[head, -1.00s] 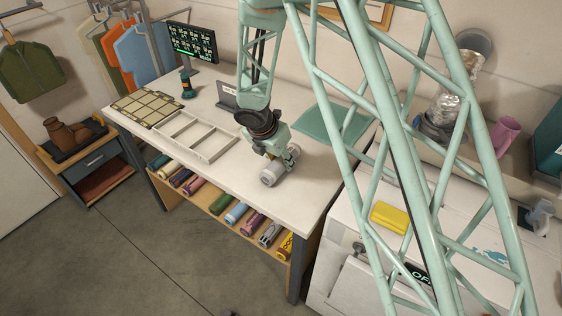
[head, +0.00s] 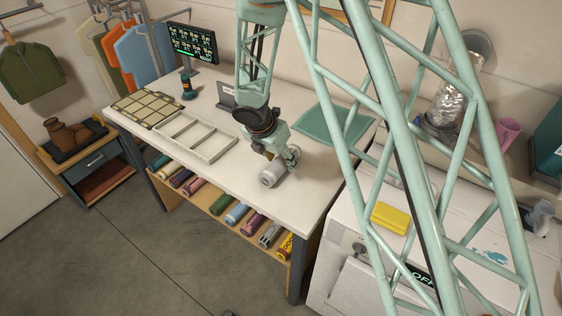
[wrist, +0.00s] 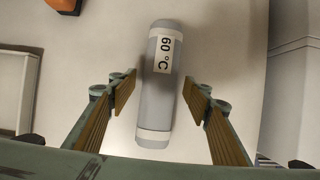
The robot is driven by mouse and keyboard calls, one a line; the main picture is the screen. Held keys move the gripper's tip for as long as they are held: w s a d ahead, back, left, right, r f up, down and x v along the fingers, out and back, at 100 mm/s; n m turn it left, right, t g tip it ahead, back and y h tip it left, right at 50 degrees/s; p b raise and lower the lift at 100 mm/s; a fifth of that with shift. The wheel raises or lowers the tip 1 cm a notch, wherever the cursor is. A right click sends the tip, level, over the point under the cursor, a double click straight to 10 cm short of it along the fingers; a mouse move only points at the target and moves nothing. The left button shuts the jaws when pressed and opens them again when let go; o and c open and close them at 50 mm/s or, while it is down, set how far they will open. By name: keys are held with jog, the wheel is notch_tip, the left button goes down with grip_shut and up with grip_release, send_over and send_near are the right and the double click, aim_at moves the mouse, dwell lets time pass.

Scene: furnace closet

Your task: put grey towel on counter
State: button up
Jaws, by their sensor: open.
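The grey towel (head: 272,174) is a rolled cylinder with pale bands, lying on the white counter (head: 228,182) near its front right part. In the wrist view the towel (wrist: 158,110) carries a white "60°C" label and points roughly up and down. My gripper (head: 286,162) is right at the towel in the head view. In the wrist view my gripper (wrist: 161,84) is open, one finger on each side of the roll, with a visible gap on both sides. Part of the towel's far side is hidden by the gripper in the head view.
A white divided tray (head: 195,137), a tan grid panel (head: 147,107) and a teal mat (head: 325,124) lie on the counter. A monitor (head: 193,43) stands behind. Rolled towels fill the shelf below. A yellow folded cloth (head: 390,218) lies on the white machine at right.

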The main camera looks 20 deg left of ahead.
jog(key=p+v, duration=0.1)
jog(key=v, duration=0.9)
jog(key=shift+r, duration=0.25)
jog(key=shift+s, duration=0.1)
jog(key=shift+d, duration=0.1)
dwell(0.5)
